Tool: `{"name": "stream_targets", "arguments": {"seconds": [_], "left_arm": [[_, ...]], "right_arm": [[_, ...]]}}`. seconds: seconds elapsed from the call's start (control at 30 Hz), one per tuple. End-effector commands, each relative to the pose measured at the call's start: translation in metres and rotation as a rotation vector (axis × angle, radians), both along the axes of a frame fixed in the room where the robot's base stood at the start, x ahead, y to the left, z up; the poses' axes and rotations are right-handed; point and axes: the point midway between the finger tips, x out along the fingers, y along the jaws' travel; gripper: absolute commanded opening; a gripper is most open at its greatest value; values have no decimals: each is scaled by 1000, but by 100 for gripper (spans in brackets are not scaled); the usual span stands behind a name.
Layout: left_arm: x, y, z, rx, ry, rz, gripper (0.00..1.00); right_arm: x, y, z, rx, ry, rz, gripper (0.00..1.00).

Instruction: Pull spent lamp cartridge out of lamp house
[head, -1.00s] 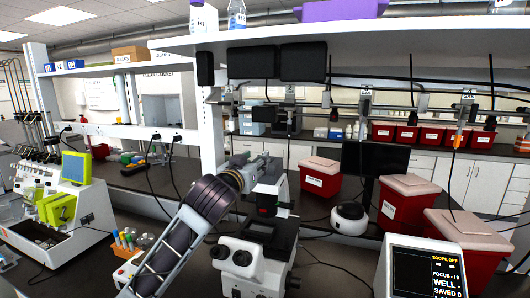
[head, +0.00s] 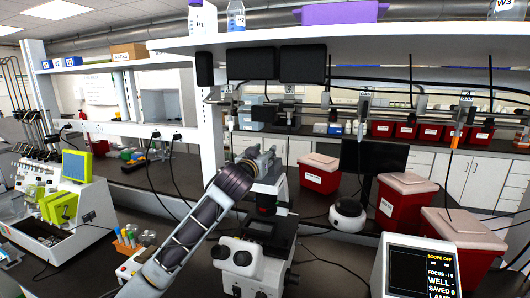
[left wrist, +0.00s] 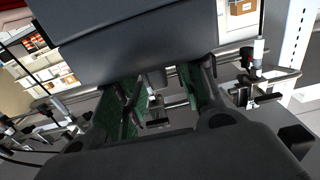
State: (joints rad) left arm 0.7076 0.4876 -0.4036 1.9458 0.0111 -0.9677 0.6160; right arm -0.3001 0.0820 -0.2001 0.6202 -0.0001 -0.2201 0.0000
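The microscope (head: 240,258) stands on the dark bench in the head view. My left gripper (head: 263,158) is behind its eyepieces, beside the upper rear part of the microscope (head: 270,186). In the left wrist view my left gripper (left wrist: 161,103) has its two green-padded fingers apart. Rails and small grey and black parts show through the gap, and I see nothing clearly gripped. I cannot make out the lamp house or the spent cartridge; my arm and gripper cover part of that area. My right gripper is not in view.
Red bins with pale lids (head: 407,203) and a round white device (head: 348,214) stand to the right. A screen unit (head: 420,268) is at the front right. A shelf (head: 350,37) hangs above. A tube rack (head: 136,241) and a green-white machine (head: 62,205) are left.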

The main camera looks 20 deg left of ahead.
Motion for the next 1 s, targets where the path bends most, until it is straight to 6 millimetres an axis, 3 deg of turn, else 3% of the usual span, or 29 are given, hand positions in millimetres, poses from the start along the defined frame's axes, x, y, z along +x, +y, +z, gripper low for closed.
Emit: {"name": "stream_targets", "arguments": {"seconds": [0.5,0.83,0.87,0.9,1.0], "left_arm": [[9,0,0,0,0,0,39],[9,0,0,0,0,0,0],[9,0,0,0,0,0,0],[9,0,0,0,0,0,15],[9,0,0,0,0,0,2]], "right_arm": [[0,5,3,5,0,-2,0],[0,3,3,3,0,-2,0],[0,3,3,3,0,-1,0],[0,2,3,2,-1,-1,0],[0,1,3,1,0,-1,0]]}}
